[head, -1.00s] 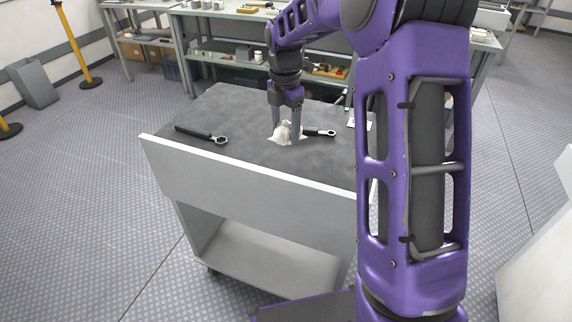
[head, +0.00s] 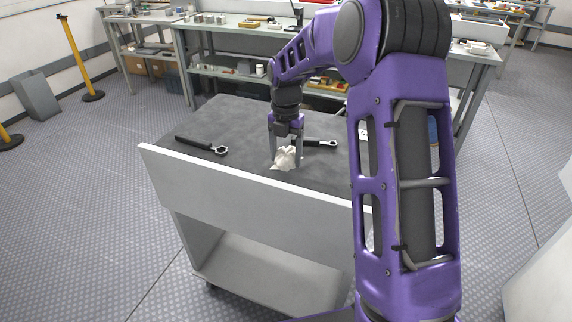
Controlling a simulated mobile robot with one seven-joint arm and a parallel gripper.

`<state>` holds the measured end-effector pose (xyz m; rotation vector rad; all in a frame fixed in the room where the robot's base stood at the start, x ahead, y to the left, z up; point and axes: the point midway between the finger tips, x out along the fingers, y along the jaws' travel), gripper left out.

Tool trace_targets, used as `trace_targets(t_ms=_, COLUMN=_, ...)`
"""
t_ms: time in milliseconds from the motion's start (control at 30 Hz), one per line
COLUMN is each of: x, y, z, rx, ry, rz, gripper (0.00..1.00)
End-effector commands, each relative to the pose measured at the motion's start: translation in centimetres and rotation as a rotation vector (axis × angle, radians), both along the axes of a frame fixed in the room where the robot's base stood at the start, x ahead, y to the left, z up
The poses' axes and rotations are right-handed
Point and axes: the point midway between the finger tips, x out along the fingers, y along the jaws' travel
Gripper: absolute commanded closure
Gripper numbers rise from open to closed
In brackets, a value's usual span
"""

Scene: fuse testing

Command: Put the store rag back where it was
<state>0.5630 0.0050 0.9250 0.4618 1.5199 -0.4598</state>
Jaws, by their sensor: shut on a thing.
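The white rag (head: 286,158) is a crumpled cloth on the dark top of the cart (head: 240,118), near its front panel. My gripper (head: 286,157) points down at the rag, one finger at each side of it, and is shut on it. The rag's lower edge looks close to the cart top; I cannot tell whether it touches. Part of the rag is hidden by the fingers.
A black-handled wrench (head: 200,144) lies left of the rag, and another wrench (head: 322,143) lies just right and behind. A raised white panel (head: 240,190) edges the cart's front. Workbenches (head: 240,75) stand behind. The cart's back left is clear.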

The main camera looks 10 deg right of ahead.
Motion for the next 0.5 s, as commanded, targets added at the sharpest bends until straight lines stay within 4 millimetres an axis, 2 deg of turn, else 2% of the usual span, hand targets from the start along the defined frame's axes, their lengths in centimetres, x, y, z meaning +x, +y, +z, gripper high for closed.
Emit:
trace_targets(t_ms=33, x=-0.1, y=0.0, z=-1.3, rx=0.000, ry=0.005, rz=0.000, gripper=0.82)
trace_targets(t_ms=133, x=-0.1, y=0.0, z=-2.5, rx=0.000, ry=0.004, rz=0.000, gripper=0.82)
trace_targets(t_ms=500, x=0.0, y=0.0, z=-3.0, rx=0.000, ry=0.001, rz=-0.001, gripper=0.82)
